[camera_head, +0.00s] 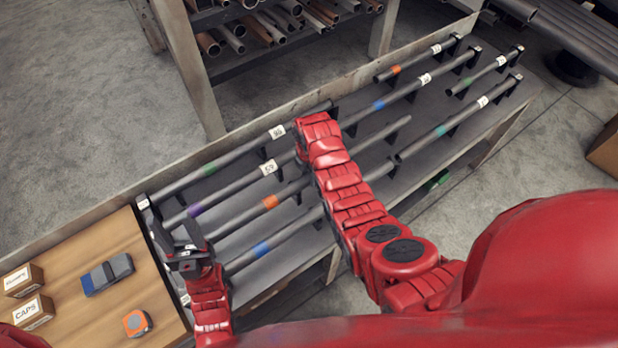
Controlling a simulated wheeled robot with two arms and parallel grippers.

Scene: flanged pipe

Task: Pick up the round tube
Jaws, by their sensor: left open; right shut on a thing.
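Several dark round tubes lie in rows on a grey rack. Among them are a tube with a green band (232,156), one with a purple band and a number label (230,188), one with an orange band (245,213) and one with a blue band (285,236). My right gripper (300,153) is mostly hidden by my red forearm. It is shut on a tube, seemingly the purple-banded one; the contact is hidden. My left gripper (176,232) is open and empty above the rack's left end, near the tube ends.
A wooden board (85,262) at the left holds boxes (34,311), a blue-grey tool (107,274) and an orange tape measure (137,323). More tubes on holders (460,122) fill the rack's right half. A shelf of pipes (268,28) stands behind.

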